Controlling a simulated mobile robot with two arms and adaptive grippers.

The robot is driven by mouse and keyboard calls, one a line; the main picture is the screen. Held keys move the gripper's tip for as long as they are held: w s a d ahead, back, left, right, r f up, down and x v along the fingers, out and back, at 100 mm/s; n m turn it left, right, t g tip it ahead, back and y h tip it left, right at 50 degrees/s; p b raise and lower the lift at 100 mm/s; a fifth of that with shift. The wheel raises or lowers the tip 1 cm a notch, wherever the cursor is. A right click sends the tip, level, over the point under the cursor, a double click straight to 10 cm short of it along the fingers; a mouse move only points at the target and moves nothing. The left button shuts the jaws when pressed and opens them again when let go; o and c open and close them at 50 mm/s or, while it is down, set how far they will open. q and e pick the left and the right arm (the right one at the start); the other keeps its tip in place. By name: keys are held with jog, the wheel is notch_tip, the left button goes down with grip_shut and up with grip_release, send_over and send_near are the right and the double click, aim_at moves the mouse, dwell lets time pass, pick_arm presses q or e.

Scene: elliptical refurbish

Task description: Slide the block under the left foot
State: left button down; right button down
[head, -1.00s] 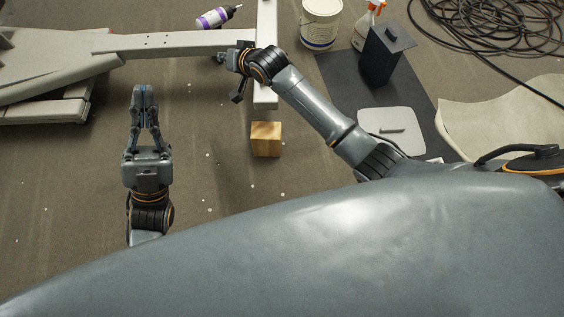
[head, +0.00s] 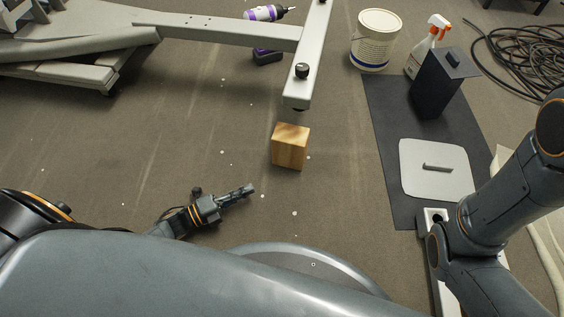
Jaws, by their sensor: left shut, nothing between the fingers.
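The wooden block (head: 290,146) stands on the carpet just in front of the near end of a grey metal foot bar (head: 303,88), apart from my grippers. The bar has a black knob (head: 302,70) on top near that end. My left gripper (head: 249,189) is shut and empty, low over the carpet to the left of and nearer than the block, pointing right. My right arm (head: 510,190) comes in at the right edge; its gripper is not in view.
A black mat (head: 385,130) at right carries a grey panel with a handle (head: 436,168) and a dark box (head: 437,85). A white bucket (head: 375,40), spray bottle (head: 428,45), cordless drill (head: 266,14) and coiled cable (head: 520,55) lie farther back. The carpet left of the block is clear.

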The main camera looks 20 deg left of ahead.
pick_arm(q)
jog(key=b, duration=0.4)
send_near(290, 160)
jog(key=d, duration=0.4)
jog(key=shift+f, duration=0.2)
jog(key=w+b, duration=0.2)
jog(key=w, duration=0.1)
jog(key=shift+w, duration=0.15)
jog(key=shift+w+r+b, duration=0.2)
jog(key=shift+w+b, duration=0.2)
jog(key=shift+w, duration=0.1)
jog(key=shift+r, duration=0.1)
